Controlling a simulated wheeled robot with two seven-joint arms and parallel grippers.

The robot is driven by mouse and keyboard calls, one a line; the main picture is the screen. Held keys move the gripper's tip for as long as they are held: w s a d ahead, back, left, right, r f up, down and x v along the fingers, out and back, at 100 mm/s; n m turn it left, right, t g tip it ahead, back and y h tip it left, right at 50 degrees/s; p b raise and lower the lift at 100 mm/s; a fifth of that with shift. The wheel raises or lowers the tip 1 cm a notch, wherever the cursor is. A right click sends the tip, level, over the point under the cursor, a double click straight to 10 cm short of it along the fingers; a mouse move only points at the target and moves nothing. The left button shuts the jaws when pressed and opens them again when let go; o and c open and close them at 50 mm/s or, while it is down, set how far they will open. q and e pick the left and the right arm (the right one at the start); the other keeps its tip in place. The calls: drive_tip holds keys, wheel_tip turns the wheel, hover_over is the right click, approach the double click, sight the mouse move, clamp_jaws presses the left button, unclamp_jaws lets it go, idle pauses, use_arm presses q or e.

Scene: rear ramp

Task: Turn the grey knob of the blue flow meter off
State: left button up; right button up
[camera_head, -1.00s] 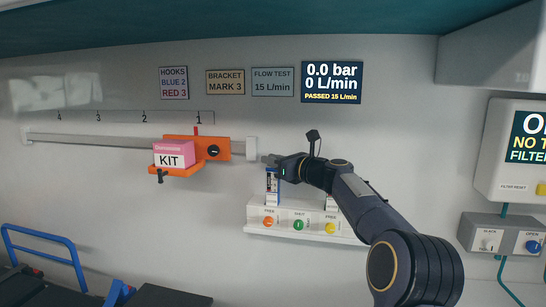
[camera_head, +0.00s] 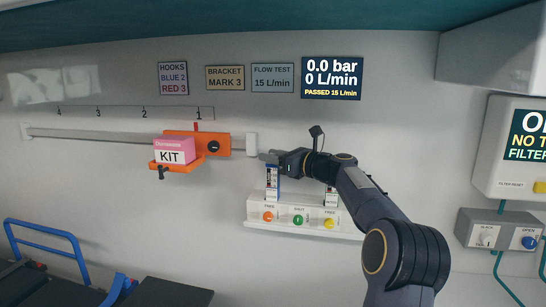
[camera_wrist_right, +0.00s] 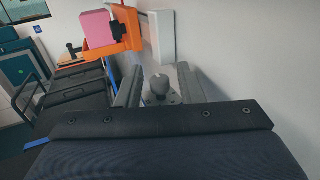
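The blue flow meter (camera_head: 272,182) stands upright on the white valve block, a narrow column with blue edges. My right gripper (camera_head: 268,156) is at its top, and its dark body hides the upper part in the head view. In the right wrist view a rounded grey knob (camera_wrist_right: 158,86) on a stem sits between the two grey fingers of my right gripper (camera_wrist_right: 158,90). The fingers are apart, with a gap visible on both sides of the knob. The display (camera_head: 332,78) reads 0.0 bar, 0 L/min, passed 15 L/min. My left gripper is not in view.
An orange bracket (camera_head: 222,145) with a pink kit box (camera_head: 175,150) is on the wall rail (camera_head: 90,141), left of my gripper. The white valve block (camera_head: 254,206) has coloured knobs. A second flow meter (camera_head: 331,196) is partly behind my arm. A blue railing (camera_head: 45,231) is lower left.

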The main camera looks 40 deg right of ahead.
wheel_tip(320, 180, up, 3)
drive_tip(key=shift+p, duration=0.6)
drive_tip(key=s+a+r, duration=0.9)
drive_tip(key=s+r, duration=0.1)
drive_tip(key=shift+s, duration=0.35)
